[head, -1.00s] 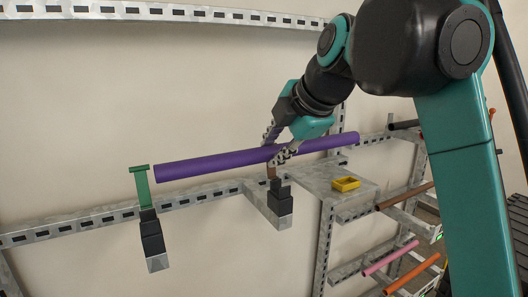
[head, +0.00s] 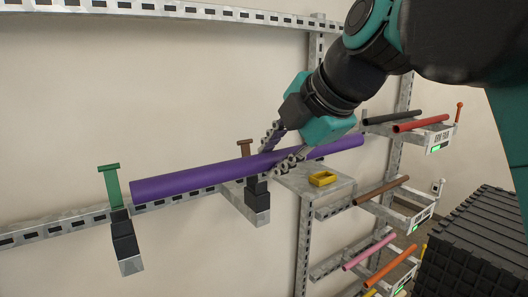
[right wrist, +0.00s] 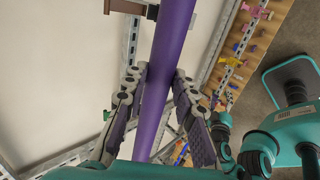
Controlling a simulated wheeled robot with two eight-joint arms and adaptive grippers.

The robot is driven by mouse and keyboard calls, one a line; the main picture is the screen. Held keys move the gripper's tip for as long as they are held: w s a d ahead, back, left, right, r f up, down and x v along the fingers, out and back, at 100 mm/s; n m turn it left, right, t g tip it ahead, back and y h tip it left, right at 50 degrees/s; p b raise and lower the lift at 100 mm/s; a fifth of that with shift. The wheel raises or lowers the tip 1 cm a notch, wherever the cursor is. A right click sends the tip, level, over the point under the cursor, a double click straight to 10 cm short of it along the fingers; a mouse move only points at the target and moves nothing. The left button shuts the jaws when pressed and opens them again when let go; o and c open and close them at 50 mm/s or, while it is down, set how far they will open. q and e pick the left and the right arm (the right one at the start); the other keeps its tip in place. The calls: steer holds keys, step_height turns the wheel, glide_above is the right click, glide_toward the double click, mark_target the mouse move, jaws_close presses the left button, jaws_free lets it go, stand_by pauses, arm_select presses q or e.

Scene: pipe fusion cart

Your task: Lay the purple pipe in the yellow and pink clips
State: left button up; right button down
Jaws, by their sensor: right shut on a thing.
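The long purple pipe (head: 195,181) is held in the air, roughly level, by my right gripper (head: 280,155). The gripper is shut around it right of its middle. In the right wrist view the pipe (right wrist: 165,70) runs between the two fingers (right wrist: 160,90). In the head view a green clip (head: 114,187) stands on a bracket just left of the pipe's left end. The top of a brown clip (head: 244,147) shows behind the pipe. In the right wrist view small yellow (right wrist: 237,47) and pink (right wrist: 258,12) parts sit along a rail; their shapes are unclear.
Racks with coloured pipes stand at the right, including a red one (head: 420,124). A black ribbed block (head: 480,240) stands at lower right.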

steer(key=s+d+p, duration=0.2)
steer(key=s+d, duration=0.8)
steer(key=s, duration=0.5)
steer(key=shift+s, duration=0.25)
steer(key=shift+w, duration=0.1)
stand_by(1.0)
